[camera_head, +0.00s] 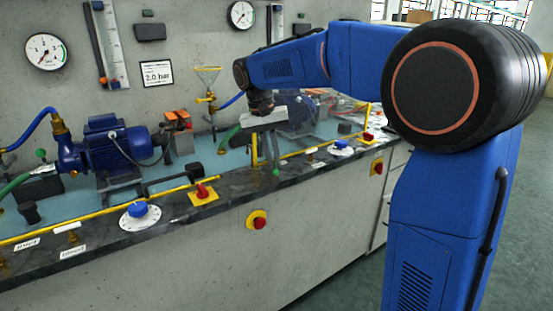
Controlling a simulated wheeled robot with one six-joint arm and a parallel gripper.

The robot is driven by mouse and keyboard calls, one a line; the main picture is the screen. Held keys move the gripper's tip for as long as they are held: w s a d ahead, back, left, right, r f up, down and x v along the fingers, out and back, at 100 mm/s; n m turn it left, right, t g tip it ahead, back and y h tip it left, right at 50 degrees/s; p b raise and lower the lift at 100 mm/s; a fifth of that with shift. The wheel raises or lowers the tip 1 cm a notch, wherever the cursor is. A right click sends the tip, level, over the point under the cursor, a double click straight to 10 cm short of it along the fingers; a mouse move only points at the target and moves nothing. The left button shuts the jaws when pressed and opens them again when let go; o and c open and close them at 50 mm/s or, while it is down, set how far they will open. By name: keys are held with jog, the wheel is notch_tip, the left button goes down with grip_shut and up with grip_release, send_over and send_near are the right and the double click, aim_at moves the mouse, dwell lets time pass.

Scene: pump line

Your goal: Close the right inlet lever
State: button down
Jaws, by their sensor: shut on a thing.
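My gripper (265,158) reaches down from the blue arm to the front of the bench by the right pump. Its pale body is level and its fingers point down. The fingers are shut on a small lever, which I take to be the right inlet lever. A small green piece (276,172) shows just below the fingertips, and the rest of the lever is hidden by the gripper. The green hose (229,137) runs up to the spot behind the gripper. The right pump (300,115) is partly covered by my arm. The lever's angle cannot be told.
The left blue pump (115,150) stands on the bench. A yellow rail (100,217) runs along the front. Blue-knob dials (139,212), a red switch on a yellow plate (203,193) and a red stop button (258,222) are at the front. The floor at the lower right is clear.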

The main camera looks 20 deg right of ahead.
jog(key=shift+w+a+m+g+y, duration=0.1)
jog(key=shift+w+a+m+g, duration=0.1)
jog(key=shift+m, duration=0.65)
jog(key=shift+w+a+m+g+y, duration=0.1)
jog(key=shift+w+a+m, duration=0.1)
jog(key=shift+m, duration=0.7)
jog(key=shift+w+a+m+g+y, duration=0.1)
jog(key=shift+a+m, duration=0.1)
jog(key=shift+m, duration=0.65)
jog(key=c, duration=1.9)
grip_release()
jog(key=shift+o, duration=0.2)
notch_tip(320, 180, up, 17)
jog(key=w+a, duration=0.2)
jog(key=shift+w+a, duration=0.15)
jog(key=shift+a, duration=0.1)
jog(key=shift+c, duration=0.7)
